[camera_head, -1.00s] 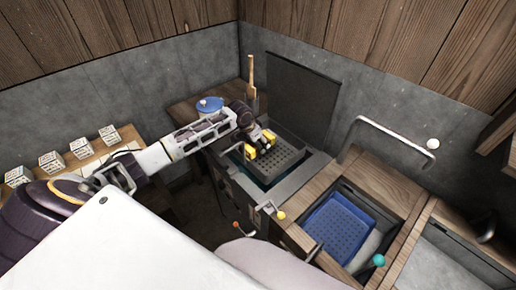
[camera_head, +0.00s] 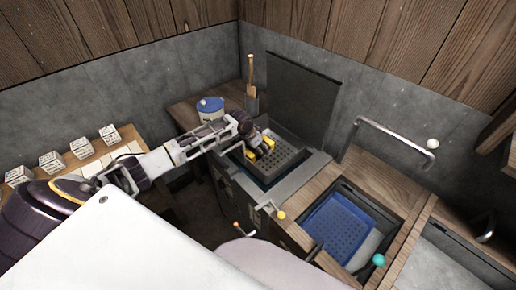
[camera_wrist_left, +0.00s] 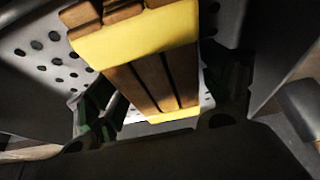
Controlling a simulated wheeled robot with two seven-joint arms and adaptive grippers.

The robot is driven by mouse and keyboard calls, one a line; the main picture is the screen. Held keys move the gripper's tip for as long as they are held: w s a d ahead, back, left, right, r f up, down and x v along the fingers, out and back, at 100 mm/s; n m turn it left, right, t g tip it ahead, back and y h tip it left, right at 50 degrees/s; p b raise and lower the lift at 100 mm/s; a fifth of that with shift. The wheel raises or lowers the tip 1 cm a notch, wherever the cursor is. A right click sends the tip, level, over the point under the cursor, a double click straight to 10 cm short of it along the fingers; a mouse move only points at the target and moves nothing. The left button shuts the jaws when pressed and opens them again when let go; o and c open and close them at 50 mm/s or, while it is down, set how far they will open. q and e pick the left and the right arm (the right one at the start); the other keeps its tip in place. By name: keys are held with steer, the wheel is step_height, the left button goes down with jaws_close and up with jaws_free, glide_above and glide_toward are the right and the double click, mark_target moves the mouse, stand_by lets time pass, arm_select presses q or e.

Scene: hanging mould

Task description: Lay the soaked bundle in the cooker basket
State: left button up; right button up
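The bundle (camera_wrist_left: 155,80) is a set of brown strips with yellow bands. In the left wrist view it sits between the two fingers of my left gripper (camera_wrist_left: 165,88), which appear closed on its sides. It is tilted in that view, over the perforated cooker basket (camera_wrist_left: 60,60). In the head view the bundle (camera_head: 263,147) is at the left part of the grey basket (camera_head: 284,162), with my left gripper (camera_head: 257,146) above it. I cannot tell whether the bundle touches the basket floor. My right gripper is not in view.
The cooker's raised dark lid (camera_head: 302,98) stands behind the basket. A blue-lidded pot (camera_head: 210,110) and an upright wooden paddle (camera_head: 250,75) are close to my left arm. A blue perforated tray (camera_head: 340,227) lies in the basin to the right. Several printed blocks (camera_head: 52,161) are at left.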

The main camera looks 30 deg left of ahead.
arm_select(q)
steer(key=shift+r, duration=0.1)
stand_by(0.3)
steer(key=v, duration=1.2)
